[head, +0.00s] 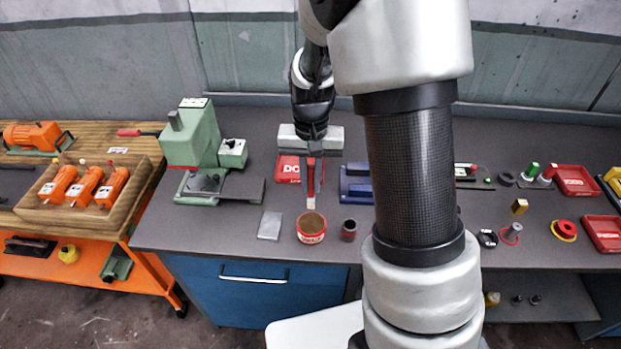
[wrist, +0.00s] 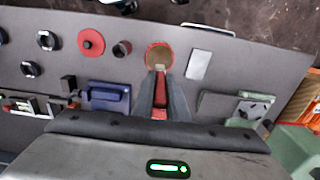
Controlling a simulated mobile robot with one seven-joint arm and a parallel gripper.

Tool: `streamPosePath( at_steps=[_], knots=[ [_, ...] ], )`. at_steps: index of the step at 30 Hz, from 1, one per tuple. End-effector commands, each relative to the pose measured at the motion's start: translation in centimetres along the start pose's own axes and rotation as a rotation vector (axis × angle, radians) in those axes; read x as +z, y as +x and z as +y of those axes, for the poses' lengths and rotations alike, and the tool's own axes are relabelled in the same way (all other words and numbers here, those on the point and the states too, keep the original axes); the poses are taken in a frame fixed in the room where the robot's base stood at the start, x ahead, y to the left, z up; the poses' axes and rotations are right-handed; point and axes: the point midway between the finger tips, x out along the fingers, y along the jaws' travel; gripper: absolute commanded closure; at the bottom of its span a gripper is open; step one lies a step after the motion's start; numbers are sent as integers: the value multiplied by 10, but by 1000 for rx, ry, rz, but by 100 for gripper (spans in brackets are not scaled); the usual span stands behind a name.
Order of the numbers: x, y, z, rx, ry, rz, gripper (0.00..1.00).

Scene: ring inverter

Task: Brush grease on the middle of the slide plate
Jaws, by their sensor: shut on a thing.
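My gripper (head: 313,188) is shut on a red-handled brush (head: 311,203) and points down over the dark bench. The brush also shows in the wrist view (wrist: 160,84), between my fingers (wrist: 160,100). The tin also shows in the wrist view (wrist: 158,46). A flat light-grey plate (head: 270,226), probably the slide plate, lies left of the tin. It also shows in the wrist view (wrist: 199,64). No grease is discernible on it.
A green machine (head: 190,140) with a grey base stands left. A small dark cup (head: 349,230) stands right of the tin, and a blue block (head: 356,183) lies behind it. Red trays (head: 577,181) and small parts lie far right. An orange bench (head: 75,250) adjoins on the left.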

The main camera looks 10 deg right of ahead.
Motion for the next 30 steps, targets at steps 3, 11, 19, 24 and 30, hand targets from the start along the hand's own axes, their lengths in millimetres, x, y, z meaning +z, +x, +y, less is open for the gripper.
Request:
streamPosePath(
  at_steps=[3, 11, 19, 24, 30],
  knots=[
    [0, 8, 0, 0, 0, -1, 100],
    [1, 35, 0, 1, 0, -2, 100],
    [0, 57, 0, 1, -1, -1, 100],
    [0, 59, 0, 0, -1, 0, 100],
    [0, 58, 0, 0, -1, -1, 100]
  ],
)
